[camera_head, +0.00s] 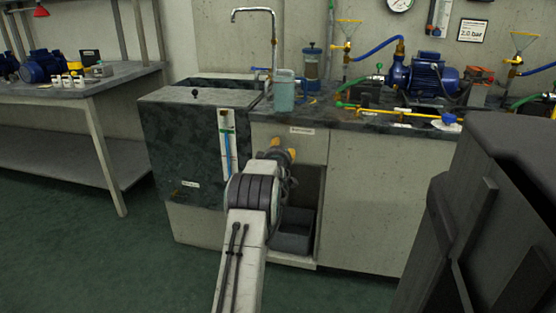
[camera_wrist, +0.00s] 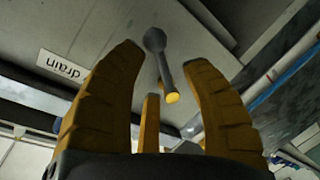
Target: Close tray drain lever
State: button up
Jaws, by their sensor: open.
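The lever (camera_wrist: 163,62) shows in the wrist view as a dark grey rod with a round hub and a yellow tip.
A dark open compartment with a grey bin (camera_head: 292,232) lies below my gripper. A blue gauge tube (camera_head: 228,150) is on the sink front at left. A teal container (camera_head: 284,92) and a blue pump (camera_head: 425,75) stand on the counter (camera_head: 345,122).

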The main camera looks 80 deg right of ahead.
jog(key=v, duration=1)
jog(key=shift+s+a, duration=0.1)
jog(key=shift+c, duration=0.3)
